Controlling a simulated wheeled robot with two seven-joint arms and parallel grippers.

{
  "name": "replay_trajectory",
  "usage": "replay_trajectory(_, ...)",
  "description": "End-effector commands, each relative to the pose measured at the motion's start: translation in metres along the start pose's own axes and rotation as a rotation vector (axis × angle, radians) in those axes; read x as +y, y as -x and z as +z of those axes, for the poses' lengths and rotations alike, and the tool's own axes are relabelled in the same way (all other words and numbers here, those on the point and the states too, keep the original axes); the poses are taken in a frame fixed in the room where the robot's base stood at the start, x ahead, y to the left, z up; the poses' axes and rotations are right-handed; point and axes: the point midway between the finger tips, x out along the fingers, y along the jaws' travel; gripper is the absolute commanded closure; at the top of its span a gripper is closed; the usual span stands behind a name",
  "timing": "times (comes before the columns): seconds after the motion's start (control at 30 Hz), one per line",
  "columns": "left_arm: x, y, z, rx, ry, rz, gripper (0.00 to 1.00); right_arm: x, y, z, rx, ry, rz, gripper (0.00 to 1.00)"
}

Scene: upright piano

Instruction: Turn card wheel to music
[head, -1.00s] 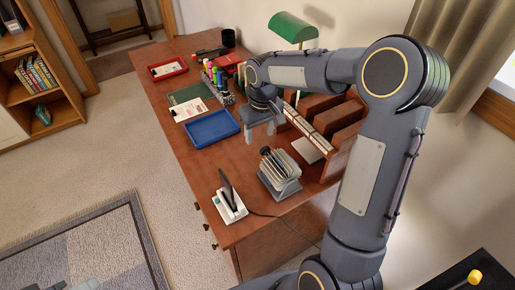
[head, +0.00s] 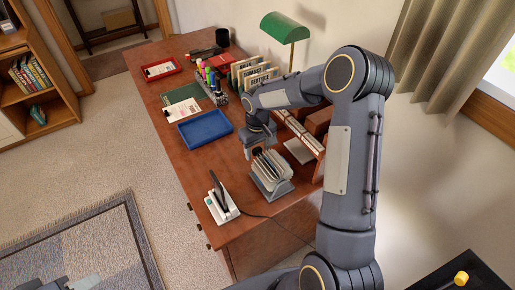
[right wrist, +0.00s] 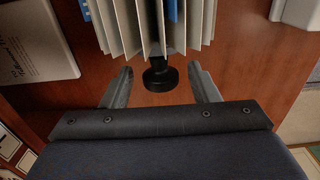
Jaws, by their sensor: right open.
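The card wheel (head: 272,176) stands on the desk near its front end, with pale cards fanned on a grey base. In the right wrist view its cards (right wrist: 120,25) hang in from the top, with a few blue tabs among them. Its black knob (right wrist: 160,79) sticks out toward my right gripper. My right gripper (head: 258,152) is at the knob side of the wheel. In the right wrist view its open fingers (right wrist: 161,72) stand on either side of the knob, with a gap on each side.
A white phone-like device (head: 221,207) with a dark handset stands near the front desk edge, its cable running right. A blue tray (head: 205,128), marker holder (head: 219,95) and green lamp (head: 285,27) are farther back. A wooden organizer stands right of the wheel.

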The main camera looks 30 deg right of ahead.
Motion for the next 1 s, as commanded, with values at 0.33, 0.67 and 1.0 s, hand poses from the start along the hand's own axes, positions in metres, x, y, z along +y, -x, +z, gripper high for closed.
replay_trajectory(0.33, 0.0, -0.0001, 0.0001, 0.0, 0.0, 0.0, 0.64, 0.0, 0.0002, 0.0002, -0.001, 0.0, 0.0, 0.74)
replay_trajectory(0.67, 0.0026, 0.0057, -0.0028, 0.0, 0.0, 0.0, 0.64, 0.0035, 0.001, 0.0013, -0.006, -0.008, -0.098, 0.88)
replay_trajectory(1.0, 0.001, 0.0022, -0.0011, 0.0, 0.0, 0.0, 0.64, 0.0073, -0.0038, 0.0009, -0.004, -0.005, -0.462, 0.88)
